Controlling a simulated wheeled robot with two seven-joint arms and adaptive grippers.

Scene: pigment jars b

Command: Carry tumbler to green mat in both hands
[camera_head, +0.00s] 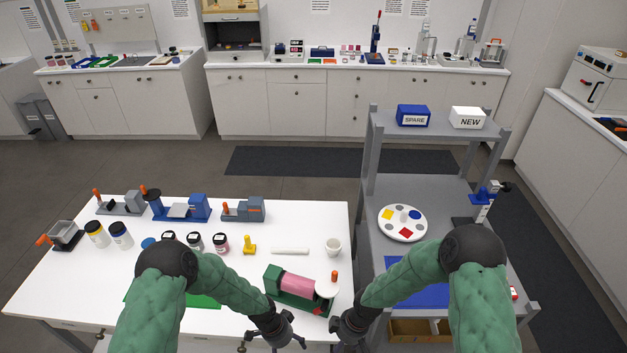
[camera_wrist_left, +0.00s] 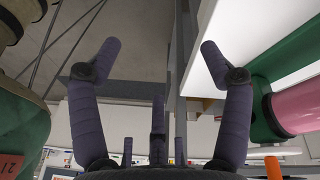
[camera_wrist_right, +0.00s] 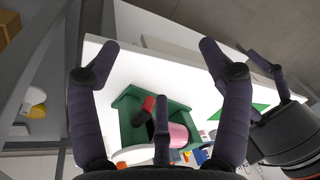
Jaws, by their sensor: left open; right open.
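The tumbler, a pink drum (camera_head: 298,285) in a green frame with a pale round disc and an orange knob at its right end, sits near the white table's front right. It also shows in the left wrist view at right (camera_wrist_left: 300,106) and below centre in the right wrist view (camera_wrist_right: 179,136). The green mat (camera_head: 206,301) lies to its left, mostly hidden by my left arm. My left gripper (camera_head: 296,330) is open and empty at the table's front edge, below the tumbler. My right gripper (camera_head: 336,335) is open and empty, right of it. Neither touches the tumbler.
A white cup (camera_head: 333,246), a white bar (camera_head: 290,251) and a yellow piece (camera_head: 249,245) stand behind the tumbler. Several jars and devices fill the table's left and back. A grey shelf cart (camera_head: 440,185) with a blue mat (camera_head: 425,296) stands close on the right.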

